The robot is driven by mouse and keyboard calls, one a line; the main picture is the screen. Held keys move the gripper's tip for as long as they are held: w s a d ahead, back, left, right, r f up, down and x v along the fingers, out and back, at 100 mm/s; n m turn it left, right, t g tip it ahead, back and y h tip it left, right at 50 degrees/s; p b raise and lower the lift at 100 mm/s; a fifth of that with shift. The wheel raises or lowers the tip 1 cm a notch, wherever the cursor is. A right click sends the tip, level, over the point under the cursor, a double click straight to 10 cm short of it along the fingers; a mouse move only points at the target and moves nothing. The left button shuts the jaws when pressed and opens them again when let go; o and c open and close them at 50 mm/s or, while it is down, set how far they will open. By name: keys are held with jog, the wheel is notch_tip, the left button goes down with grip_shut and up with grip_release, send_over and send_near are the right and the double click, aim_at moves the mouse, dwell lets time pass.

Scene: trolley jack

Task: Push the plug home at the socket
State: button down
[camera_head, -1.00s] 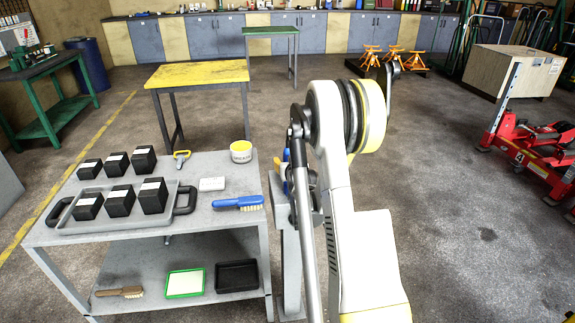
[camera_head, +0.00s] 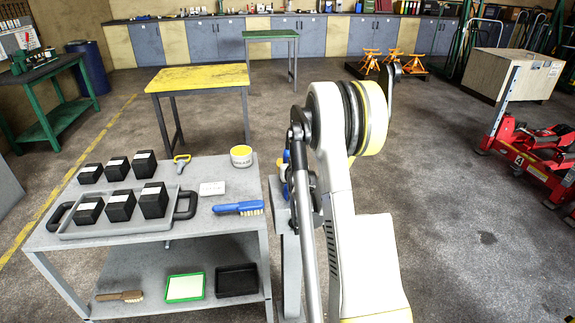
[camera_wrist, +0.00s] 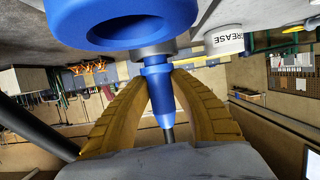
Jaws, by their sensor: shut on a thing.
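In the wrist view, my gripper (camera_wrist: 159,82) has its two yellow fingers shut on a slim blue plug (camera_wrist: 157,88). A dark lead comes out of the plug's lower end in that picture. The plug's other end meets a grey collar (camera_wrist: 153,51) below a large blue ring-shaped body (camera_wrist: 122,26), which seems to be the socket side. The plug is roughly in line with the collar; I cannot tell how deep it sits. In the head view, my arm hides the gripper and plug; only a bit of blue (camera_head: 284,172) shows beside it.
A grey trolley (camera_head: 215,172) at left carries a tray (camera_head: 100,229) of black boxes, a grease tub (camera_head: 241,156) and a blue brush (camera_head: 238,208). A yellow table (camera_head: 197,76) stands behind. A red trolley jack (camera_head: 535,150) is at right. Floor right of my arm is clear.

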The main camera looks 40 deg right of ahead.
notch_tip(320, 180, up, 4)
jog(key=shift+s+d+f+p, duration=0.1)
jog(key=shift+s+f+p, duration=0.1)
jog(key=shift+p, duration=0.65)
jog(key=s+d+r+p, duration=0.3)
jog(key=s+d+r, duration=0.3)
jog(key=s, duration=0.3)
jog(key=b, duration=0.3)
send_near(289, 155)
jog(key=r, duration=0.2)
jog(key=shift+w, duration=0.4)
jog(key=shift+f, duration=0.1)
jog(key=shift+f+b, duration=2.25)
jog(key=shift+f, duration=0.65)
jog(key=shift+f, duration=2.15)
jog(key=c, duration=1.2)
grip_release()
